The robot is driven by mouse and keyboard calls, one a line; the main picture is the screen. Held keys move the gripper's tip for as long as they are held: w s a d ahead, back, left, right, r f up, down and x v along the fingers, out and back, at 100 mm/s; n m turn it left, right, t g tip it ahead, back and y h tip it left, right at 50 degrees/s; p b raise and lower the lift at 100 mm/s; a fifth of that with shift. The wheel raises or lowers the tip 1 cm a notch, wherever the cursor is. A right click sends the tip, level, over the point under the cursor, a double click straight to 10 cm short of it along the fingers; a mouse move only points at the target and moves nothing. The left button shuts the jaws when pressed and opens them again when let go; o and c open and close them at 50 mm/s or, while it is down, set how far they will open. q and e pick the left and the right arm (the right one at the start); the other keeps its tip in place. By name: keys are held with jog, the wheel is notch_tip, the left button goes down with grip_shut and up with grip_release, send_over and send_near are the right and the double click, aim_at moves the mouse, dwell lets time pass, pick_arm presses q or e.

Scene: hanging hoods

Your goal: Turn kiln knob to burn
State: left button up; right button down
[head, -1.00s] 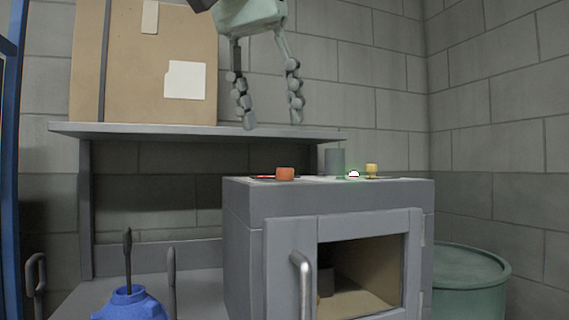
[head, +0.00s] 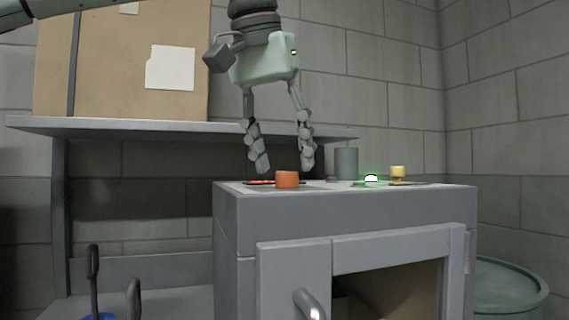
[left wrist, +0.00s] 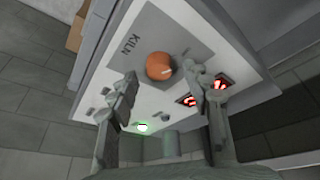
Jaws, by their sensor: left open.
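The kiln (head: 340,215) is a grey box with a door and a light control panel on top. Its orange knob (head: 287,179) stands at the panel's left in the head view. In the left wrist view the knob (left wrist: 159,66) has a pale mark on it and sits near the word KILN. My left gripper (head: 286,168) points down, open and empty, a little above the knob and apart from it. In the left wrist view its fingers (left wrist: 163,82) spread on either side below the knob. My right gripper is not in view.
Red displays (left wrist: 204,92) glow there. A cardboard box (head: 120,60) sits on a shelf (head: 120,125) behind left. A green drum (head: 508,290) stands at right.

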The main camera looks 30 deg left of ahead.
pick_arm(q)
jog(key=shift+x, duration=0.95)
jog(key=shift+c, duration=0.6)
grip_shut()
